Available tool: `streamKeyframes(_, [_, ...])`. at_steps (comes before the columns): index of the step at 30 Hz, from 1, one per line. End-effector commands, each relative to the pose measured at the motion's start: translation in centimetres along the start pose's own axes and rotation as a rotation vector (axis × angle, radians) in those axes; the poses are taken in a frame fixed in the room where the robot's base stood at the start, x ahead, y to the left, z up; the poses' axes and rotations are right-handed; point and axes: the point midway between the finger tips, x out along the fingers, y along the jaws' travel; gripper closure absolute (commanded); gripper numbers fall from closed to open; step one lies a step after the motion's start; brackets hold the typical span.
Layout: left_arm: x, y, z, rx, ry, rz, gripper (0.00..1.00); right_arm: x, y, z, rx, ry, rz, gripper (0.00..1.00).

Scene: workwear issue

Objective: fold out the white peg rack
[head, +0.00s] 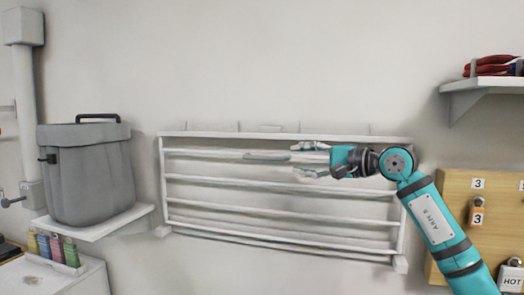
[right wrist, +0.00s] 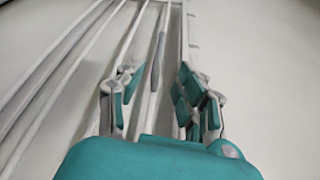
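The white peg rack (head: 285,225) is a wide frame with several horizontal rails, and it sits close against the wall in the middle of the head view. A short grey handle (head: 267,157) is on one of its upper rails. My right gripper (head: 308,160) is in front of the rack's upper part, just right of the handle, with its fingers apart. In the right wrist view, the rack's rails (right wrist: 75,75) run away from the gripper (right wrist: 158,95), and the grey handle (right wrist: 157,62) lies ahead between the open fingers. My left gripper is in neither view.
A grey lidded bin (head: 85,172) stands on a white wall shelf (head: 95,226) left of the rack. Small coloured bottles (head: 57,248) are below it. At right are a shelf (head: 485,86) with red items and a wooden board (head: 458,190) with padlocks. The wall above the rack is clear.

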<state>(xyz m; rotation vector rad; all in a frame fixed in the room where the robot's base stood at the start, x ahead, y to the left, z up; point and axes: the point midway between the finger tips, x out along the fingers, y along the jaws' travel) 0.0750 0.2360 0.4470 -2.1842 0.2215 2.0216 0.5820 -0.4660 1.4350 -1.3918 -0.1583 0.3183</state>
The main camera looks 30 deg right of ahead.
Motion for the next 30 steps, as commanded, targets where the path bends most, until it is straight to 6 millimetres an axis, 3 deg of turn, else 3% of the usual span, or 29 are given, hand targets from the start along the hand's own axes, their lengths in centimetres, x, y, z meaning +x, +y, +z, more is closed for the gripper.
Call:
streamKeyframes(1, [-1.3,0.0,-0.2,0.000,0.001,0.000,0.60,1.2,-0.7,0.3,0.003,-0.006,-0.002,0.64])
streamKeyframes(3, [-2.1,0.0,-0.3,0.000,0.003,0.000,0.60,2.8,-0.6,0.3,0.005,-0.006,-0.001,0.64])
streamKeyframes(15, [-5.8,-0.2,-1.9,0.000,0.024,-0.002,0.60,10.6,-0.4,0.2,0.006,-0.004,-0.002,0.64])
streamKeyframes(21, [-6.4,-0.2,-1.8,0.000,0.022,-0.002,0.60,12.3,-0.1,0.2,0.004,-0.003,-0.001,0.64])
streamKeyframes(30, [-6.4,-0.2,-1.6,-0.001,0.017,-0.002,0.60,12.6,0.0,0.1,0.002,-0.002,-0.001,0.64])
